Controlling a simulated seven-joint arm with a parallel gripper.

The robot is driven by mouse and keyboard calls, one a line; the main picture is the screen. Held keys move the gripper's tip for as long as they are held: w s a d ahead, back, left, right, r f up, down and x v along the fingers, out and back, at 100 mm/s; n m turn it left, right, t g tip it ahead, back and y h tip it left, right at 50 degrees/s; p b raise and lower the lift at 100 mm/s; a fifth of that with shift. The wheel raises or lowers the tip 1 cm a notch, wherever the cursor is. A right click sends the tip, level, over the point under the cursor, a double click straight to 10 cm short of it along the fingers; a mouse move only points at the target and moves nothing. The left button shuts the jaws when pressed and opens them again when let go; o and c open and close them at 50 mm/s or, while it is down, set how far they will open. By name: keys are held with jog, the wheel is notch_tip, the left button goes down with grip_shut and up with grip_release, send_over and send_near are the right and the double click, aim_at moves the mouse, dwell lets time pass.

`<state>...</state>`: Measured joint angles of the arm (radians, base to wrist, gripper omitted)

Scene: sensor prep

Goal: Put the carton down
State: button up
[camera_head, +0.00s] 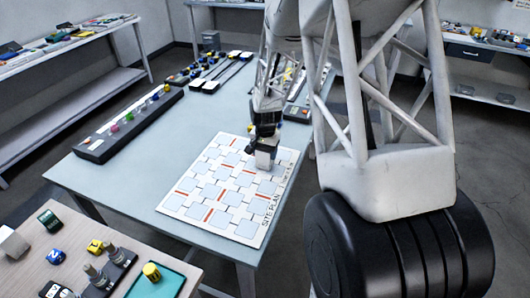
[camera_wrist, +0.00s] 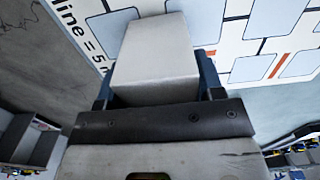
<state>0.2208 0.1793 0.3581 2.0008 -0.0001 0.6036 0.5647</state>
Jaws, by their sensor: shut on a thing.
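A pale grey-white carton (camera_wrist: 158,48) is between the fingers of my gripper (camera_wrist: 158,88) in the wrist view. In the head view my gripper (camera_head: 265,143) points down over the right part of the site plan board, shut on the carton (camera_head: 264,160). The site plan (camera_head: 208,227) is a white board with pale blue squares and red strips, flat on the blue-grey table (camera_head: 130,185). Whether the carton touches the board or hangs just above it, I cannot tell. The board squares under the carton are hidden.
A long dark rack (camera_head: 128,127) with coloured pieces lies left of the board. Several dark tools (camera_head: 222,70) lie behind it. A wooden side table (camera_head: 110,245) at front left holds small items and a green tray (camera_head: 160,284). The table's left front is clear.

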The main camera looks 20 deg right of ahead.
jog(key=shift+f, duration=0.1)
jog(key=o, duration=0.9)
jog(key=shift+o, duration=0.2)
notch_tip(320, 180, up, 12)
jog(key=shift+r, duration=0.15)
dwell(0.5)
